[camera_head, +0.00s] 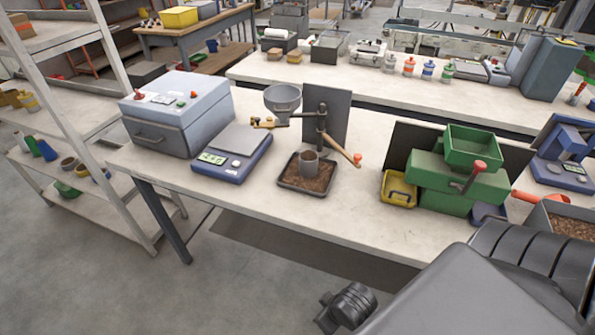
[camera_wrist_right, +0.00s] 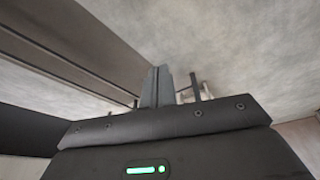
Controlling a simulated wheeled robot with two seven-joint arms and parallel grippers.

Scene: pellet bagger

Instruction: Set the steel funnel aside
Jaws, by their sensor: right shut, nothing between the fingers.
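The steel funnel (camera_head: 283,99) is a grey, wide-mouthed bowl in the head view. It sits upright at the top left of a dark stand, above a brass-coloured fitting (camera_head: 268,123). No gripper is near it in the head view. My right gripper (camera_wrist_right: 157,86) shows in the right wrist view with its two fingers together and nothing between them. The funnel does not show in that view. My left gripper is not in view.
A tray of brown pellets (camera_head: 288,182) with a grey cup (camera_head: 309,162) stands below the stand's arm. A blue scale (camera_head: 231,157) and a grey box machine (camera_head: 176,112) are left of it, a green machine (camera_head: 450,183) right. Bare bench top (camera_head: 340,205) lies in front.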

